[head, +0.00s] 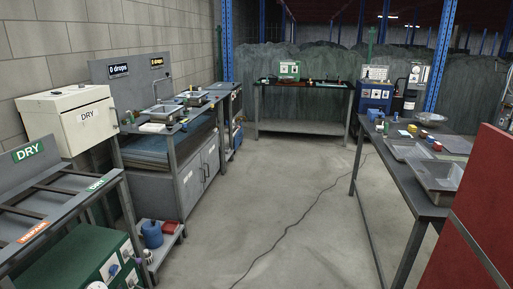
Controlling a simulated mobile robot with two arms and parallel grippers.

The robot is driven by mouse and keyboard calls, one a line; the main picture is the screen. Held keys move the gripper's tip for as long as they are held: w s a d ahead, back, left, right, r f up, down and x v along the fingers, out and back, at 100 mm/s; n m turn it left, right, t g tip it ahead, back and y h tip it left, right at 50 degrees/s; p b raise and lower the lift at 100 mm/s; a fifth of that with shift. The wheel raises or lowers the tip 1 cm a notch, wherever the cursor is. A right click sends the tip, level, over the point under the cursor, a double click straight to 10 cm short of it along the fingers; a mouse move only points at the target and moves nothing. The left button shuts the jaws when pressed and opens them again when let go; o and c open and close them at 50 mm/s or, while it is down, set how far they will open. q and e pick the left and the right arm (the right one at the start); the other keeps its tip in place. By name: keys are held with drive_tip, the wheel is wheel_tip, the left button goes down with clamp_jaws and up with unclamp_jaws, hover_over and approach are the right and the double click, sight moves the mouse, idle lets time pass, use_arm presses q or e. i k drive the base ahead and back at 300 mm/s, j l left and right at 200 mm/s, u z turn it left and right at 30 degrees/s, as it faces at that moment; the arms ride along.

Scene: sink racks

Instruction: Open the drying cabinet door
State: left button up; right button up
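The drying cabinet (52,106) is a cream-white box at the left, against the block wall. Its door (92,133) faces right and carries a "DRY" label. The door looks shut, flush with the box. Neither of my grippers shows in the head view.
A grey rack (75,192) with green "DRY" and orange labels stands in front of the cabinet, at the lower left. A sink bench (150,132) stands right of it. A cable (292,226) crosses the clear floor. A red panel (480,215) stands at right.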

sight(85, 127)
drive_tip(key=i+u, duration=0.1)
drive_tip(key=i, duration=0.65)
drive_tip(key=i+l, duration=0.2)
drive_tip(key=i, duration=0.5)
drive_tip(key=i+l+u, duration=0.15)
drive_tip(key=i, duration=0.6)
